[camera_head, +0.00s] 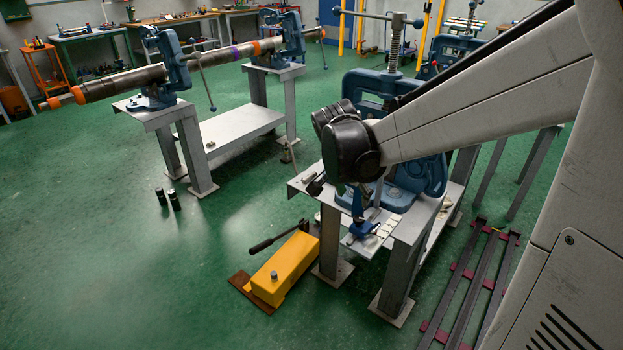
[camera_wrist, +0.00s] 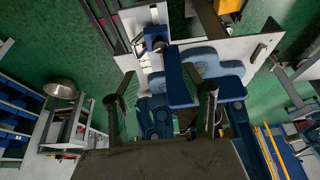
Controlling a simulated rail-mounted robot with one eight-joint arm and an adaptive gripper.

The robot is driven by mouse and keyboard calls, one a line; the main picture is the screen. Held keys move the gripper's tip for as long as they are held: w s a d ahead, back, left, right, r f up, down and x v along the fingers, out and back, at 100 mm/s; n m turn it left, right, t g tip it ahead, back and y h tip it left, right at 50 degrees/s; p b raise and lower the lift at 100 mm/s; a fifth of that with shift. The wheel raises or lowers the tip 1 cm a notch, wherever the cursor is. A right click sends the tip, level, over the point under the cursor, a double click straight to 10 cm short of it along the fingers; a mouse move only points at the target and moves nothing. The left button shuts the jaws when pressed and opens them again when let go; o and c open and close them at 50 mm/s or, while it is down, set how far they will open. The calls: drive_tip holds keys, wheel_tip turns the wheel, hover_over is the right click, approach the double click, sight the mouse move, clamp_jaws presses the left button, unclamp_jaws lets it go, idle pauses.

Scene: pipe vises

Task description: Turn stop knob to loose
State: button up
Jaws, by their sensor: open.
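My gripper (camera_wrist: 159,74) is open in the wrist view, with its two dark fingers spread on either side of blue vise parts. Nothing is held between the fingers. A small dark round piece (camera_wrist: 159,46) on a blue fitting lies beyond the fingertips, at the upper middle; I cannot tell whether it is the stop knob. The blue pipe vise (camera_head: 425,176) stands on a grey metal stand in the head view. A small blue fitting (camera_head: 358,228) sits at that stand's front edge. My arm's dark joint covers part of the vise, and my gripper is not clearly visible there.
A yellow box with a lever (camera_head: 283,268) stands on the floor before the stand. Dark metal rails (camera_head: 463,290) lie to the right. A long pipe (camera_head: 130,83) rests in two blue vises at the back left. The green floor at left is mostly clear.

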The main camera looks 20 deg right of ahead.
sight(360, 219)
drive_tip(key=b+x, duration=0.2)
drive_tip(key=x, duration=0.9)
drive_tip(key=shift+d+f, duration=0.1)
drive_tip(key=shift+f, duration=0.3)
drive_tip(key=c, duration=1.1)
drive_tip(key=n, duration=0.2)
drive_tip(key=n+t+y+b, duration=0.1)
drive_tip(key=n, duration=0.1)
drive_tip(key=shift+s+d+n, duration=0.1)
drive_tip(key=shift+d+n, duration=0.05)
drive_tip(key=shift+n, duration=0.15)
drive_tip(key=shift+n+t+y+b, duration=0.4)
drive_tip(key=shift+n+y, duration=0.5)
drive_tip(key=shift+n, duration=1.2)
